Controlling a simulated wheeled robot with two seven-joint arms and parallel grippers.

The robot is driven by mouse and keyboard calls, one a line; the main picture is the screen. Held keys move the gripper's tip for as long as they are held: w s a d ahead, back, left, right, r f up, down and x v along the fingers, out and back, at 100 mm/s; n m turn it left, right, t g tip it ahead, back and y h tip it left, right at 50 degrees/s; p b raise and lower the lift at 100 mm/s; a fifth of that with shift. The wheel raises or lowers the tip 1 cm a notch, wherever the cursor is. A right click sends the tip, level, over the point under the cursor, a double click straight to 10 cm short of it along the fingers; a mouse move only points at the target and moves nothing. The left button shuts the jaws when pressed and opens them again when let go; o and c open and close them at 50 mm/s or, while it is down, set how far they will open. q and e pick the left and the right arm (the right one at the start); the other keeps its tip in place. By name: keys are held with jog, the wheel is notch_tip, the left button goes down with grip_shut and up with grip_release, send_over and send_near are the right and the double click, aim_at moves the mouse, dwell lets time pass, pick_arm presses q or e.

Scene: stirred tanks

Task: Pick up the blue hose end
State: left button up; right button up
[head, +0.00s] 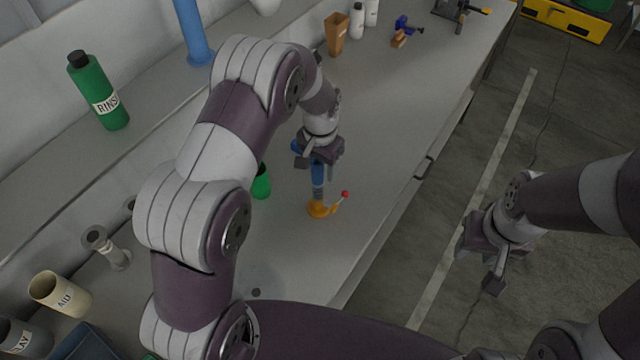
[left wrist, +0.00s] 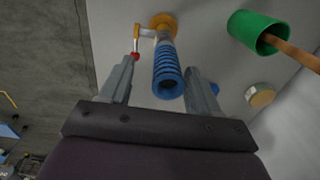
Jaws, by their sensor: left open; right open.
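The blue hose end (left wrist: 167,75) is a ribbed blue tube with an open mouth. It is joined to an orange base (head: 320,209) with a red-knobbed lever (head: 345,194) on the grey bench. In the head view the blue hose end (head: 318,175) shows just below my left gripper (head: 319,156). In the left wrist view my left gripper (left wrist: 160,82) is open, with one finger on each side of the hose end. Whether the fingers touch it I cannot tell. My right gripper (head: 482,262) is open and empty over the floor, right of the bench.
A green cup (head: 261,184) stands left of the hose; in the left wrist view the green cup (left wrist: 250,32) holds a brown stick. A green RINSE bottle (head: 98,92) stands on the back ledge. A tan AID cup (head: 58,294) is at lower left. Bench right of the hose is clear.

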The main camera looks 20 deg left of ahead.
aim_at(318, 188)
pick_arm(q)
jog(key=f, duration=0.2)
jog(key=a+f+p, duration=0.1)
jog(key=shift+w+a+f, duration=0.1)
jog(key=shift+w+f, duration=0.05)
jog(key=shift+f, duration=0.35)
jog(key=shift+d, duration=0.3)
jog(key=c, duration=0.4)
grip_shut()
jog(key=shift+a, duration=0.15)
pick_arm(e)
jog(key=shift+a+r, duration=0.25)
jog(key=shift+r, duration=0.35)
jog(key=shift+a+r, duration=0.2)
jog(key=shift+r, duration=0.4)
